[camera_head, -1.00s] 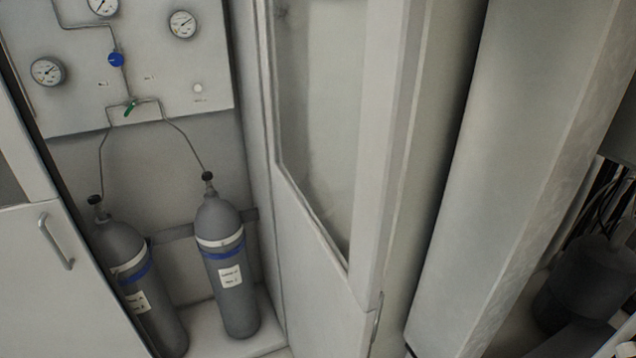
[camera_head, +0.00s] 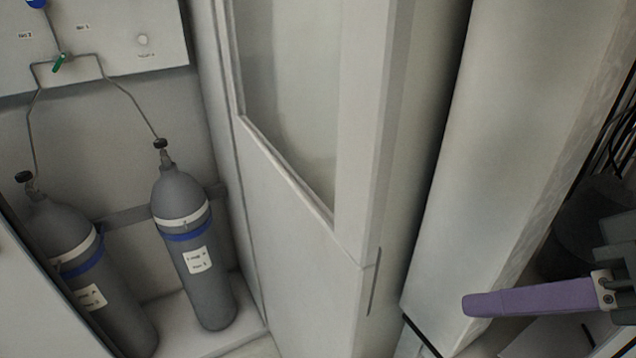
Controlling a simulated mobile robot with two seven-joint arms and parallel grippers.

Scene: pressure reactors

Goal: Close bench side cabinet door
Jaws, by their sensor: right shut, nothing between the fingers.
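A tall pale cabinet front (camera_head: 300,230) with a window pane (camera_head: 290,90) in its upper part stands in the middle of the head view. A thin handle (camera_head: 374,283) shows near its lower right edge. I cannot tell which panel is the bench side cabinet door. My right gripper (camera_head: 470,305) comes in from the right edge with a purple finger pointing left. It is shut and empty, in front of the foot of a broad pale panel, and appears apart from the handle. My left gripper is not in view.
Two grey gas cylinders (camera_head: 193,250) (camera_head: 75,265) stand in a recess at the left, under a panel (camera_head: 110,50) with thin pipes. A broad pale upright panel (camera_head: 525,130) rises right of the cabinet, with a dark gap between. Dark equipment (camera_head: 590,215) lies behind my right gripper.

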